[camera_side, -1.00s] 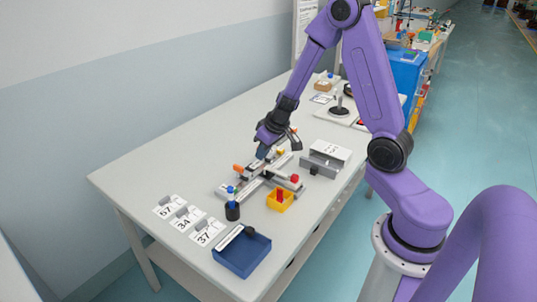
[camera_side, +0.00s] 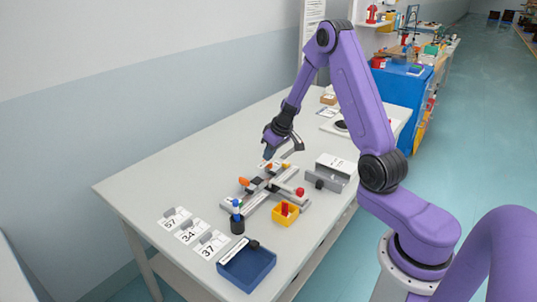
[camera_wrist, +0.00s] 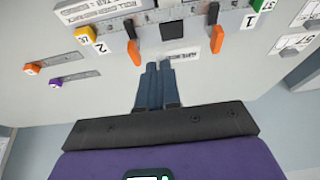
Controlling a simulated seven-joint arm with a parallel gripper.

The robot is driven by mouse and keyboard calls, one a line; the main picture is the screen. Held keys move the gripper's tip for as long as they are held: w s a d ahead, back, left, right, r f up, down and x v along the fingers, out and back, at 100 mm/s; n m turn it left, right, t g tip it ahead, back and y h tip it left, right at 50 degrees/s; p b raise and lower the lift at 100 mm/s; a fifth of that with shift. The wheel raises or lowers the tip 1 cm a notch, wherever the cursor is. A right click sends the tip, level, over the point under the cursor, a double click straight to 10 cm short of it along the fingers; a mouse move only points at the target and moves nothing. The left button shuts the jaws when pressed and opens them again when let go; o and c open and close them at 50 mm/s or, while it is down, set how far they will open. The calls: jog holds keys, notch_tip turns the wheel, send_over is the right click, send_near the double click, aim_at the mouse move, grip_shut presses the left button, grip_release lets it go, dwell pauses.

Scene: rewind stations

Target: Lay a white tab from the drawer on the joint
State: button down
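My gripper (camera_side: 268,154) is above the rail fixture (camera_side: 262,203) in the side view, apart from it. In the wrist view its two blue-grey fingers (camera_wrist: 157,88) lie close together, and I see no tab between them. A dark square block (camera_wrist: 172,31) sits between the fixture's sides marked 2 and 1, with orange levers (camera_wrist: 217,39) around it. I cannot make out the joint itself. A grey unit with a white top and a black knob (camera_side: 319,184), perhaps the drawer, stands right of the fixture. I cannot pick out white tabs in it.
A yellow bin (camera_side: 277,216) with red things stands in front of the fixture. A dark cup (camera_side: 238,227) with blue-topped tools, a blue tray (camera_side: 263,274) and numbered cards (camera_side: 191,232) are at the near end. The table's left part is clear.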

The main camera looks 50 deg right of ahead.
jog(key=shift+f, duration=0.15)
jog(key=shift+f, duration=2.7)
jog(key=shift+f, duration=1.15)
dwell(0.3)
jog(key=c, duration=1.3)
grip_release()
jog(key=shift+o, duration=0.2)
jog(key=v, duration=1.7)
jog(key=shift+s, duration=0.2)
jog(key=shift+r, duration=0.1)
